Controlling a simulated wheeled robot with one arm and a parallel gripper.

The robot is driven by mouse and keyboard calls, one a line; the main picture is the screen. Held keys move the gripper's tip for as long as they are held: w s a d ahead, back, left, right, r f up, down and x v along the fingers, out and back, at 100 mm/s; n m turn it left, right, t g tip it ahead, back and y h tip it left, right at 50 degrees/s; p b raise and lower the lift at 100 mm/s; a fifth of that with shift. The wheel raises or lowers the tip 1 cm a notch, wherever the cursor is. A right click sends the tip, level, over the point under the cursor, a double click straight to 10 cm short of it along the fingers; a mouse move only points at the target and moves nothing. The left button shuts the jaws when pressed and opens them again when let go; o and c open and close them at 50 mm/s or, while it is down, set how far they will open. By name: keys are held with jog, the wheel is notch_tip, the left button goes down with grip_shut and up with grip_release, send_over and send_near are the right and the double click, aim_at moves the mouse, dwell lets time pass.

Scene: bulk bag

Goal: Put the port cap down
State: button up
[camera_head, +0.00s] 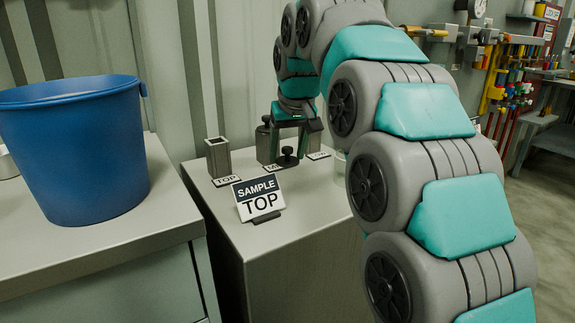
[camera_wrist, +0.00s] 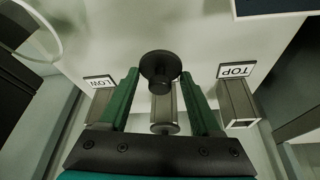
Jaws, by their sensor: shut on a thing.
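The port cap (camera_head: 288,159) is a black disc with a round knob, low over the grey cabinet top (camera_head: 300,205). My gripper (camera_head: 290,146) reaches down to it from behind. In the wrist view the cap (camera_wrist: 160,66) sits between the tips of my two green fingers (camera_wrist: 159,78), which are shut on it. I cannot tell whether the cap touches the cabinet top.
A square metal holder (camera_head: 217,157) labelled TOP stands left; others labelled MI… and LOW are partly hidden behind my gripper. A "SAMPLE TOP" sign (camera_head: 258,198) stands in front. A clear glass (camera_head: 340,164) is right. A blue bucket (camera_head: 75,150) stands on the left counter.

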aim_at(288, 162)
jog(key=shift+f, duration=1.7)
jog(key=shift+f, duration=0.15)
jog(key=o, duration=1.3)
jog(key=shift+v, duration=6.15)
jog(key=shift+w, duration=0.1)
